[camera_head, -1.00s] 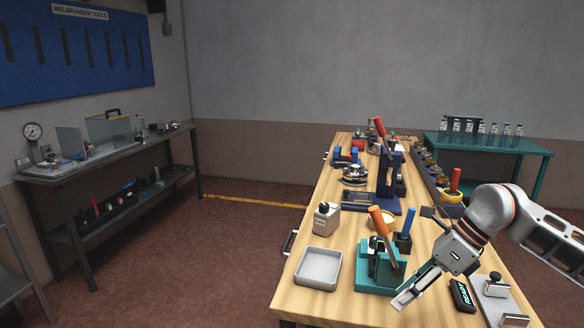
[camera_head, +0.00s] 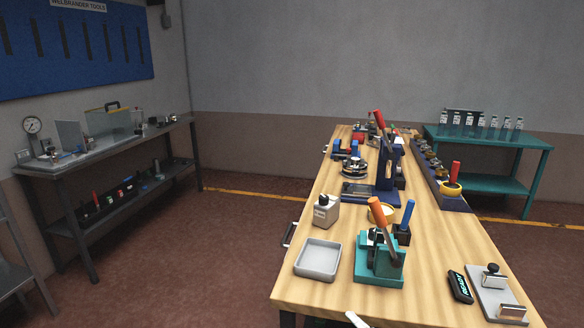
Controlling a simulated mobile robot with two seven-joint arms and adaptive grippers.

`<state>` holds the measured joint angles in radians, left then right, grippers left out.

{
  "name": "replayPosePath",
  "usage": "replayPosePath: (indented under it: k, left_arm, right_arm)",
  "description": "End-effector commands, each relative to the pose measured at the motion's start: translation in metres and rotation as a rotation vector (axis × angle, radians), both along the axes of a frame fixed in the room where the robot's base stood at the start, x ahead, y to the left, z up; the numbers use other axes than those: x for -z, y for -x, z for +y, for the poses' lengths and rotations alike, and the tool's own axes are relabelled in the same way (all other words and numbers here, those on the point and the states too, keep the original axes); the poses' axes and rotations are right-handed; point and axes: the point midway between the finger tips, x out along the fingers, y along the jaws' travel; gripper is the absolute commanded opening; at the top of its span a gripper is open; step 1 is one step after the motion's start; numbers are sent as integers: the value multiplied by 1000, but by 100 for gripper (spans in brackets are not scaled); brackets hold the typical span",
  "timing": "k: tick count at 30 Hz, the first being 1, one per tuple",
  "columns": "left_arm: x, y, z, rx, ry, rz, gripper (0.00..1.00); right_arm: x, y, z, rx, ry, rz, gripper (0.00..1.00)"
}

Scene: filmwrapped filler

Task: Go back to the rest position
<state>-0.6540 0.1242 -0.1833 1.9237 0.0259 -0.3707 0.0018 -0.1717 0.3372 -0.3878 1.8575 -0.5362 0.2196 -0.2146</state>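A small pale piece (camera_head: 357,320) shows at the bottom edge of the view, in front of the wooden bench. It looks like the tip of my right gripper, the rest being below the frame, and I cannot tell whether it is open or shut. No held thing is visible there. My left gripper is out of view.
The floor (camera_head: 190,270) at left is clear.

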Motion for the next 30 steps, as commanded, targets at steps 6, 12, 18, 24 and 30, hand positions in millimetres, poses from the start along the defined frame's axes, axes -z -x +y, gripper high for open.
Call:
replayPosePath:
  k: [6, 12, 18, 24, 30]
  left_arm:
    - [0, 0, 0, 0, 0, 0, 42]
    - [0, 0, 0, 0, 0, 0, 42]
    - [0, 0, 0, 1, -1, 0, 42]
    - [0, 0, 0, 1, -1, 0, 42]
    - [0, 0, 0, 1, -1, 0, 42]
  right_arm:
    - [129, 63, -58, 282, -226, 501, 36]
    - [207, 136, -86, 449, -348, 818, 36]
    - [237, 175, -95, 518, -397, 953, 36]
    - [239, 177, -95, 522, -401, 960, 36]
    - [239, 177, -95, 522, -401, 960, 36]
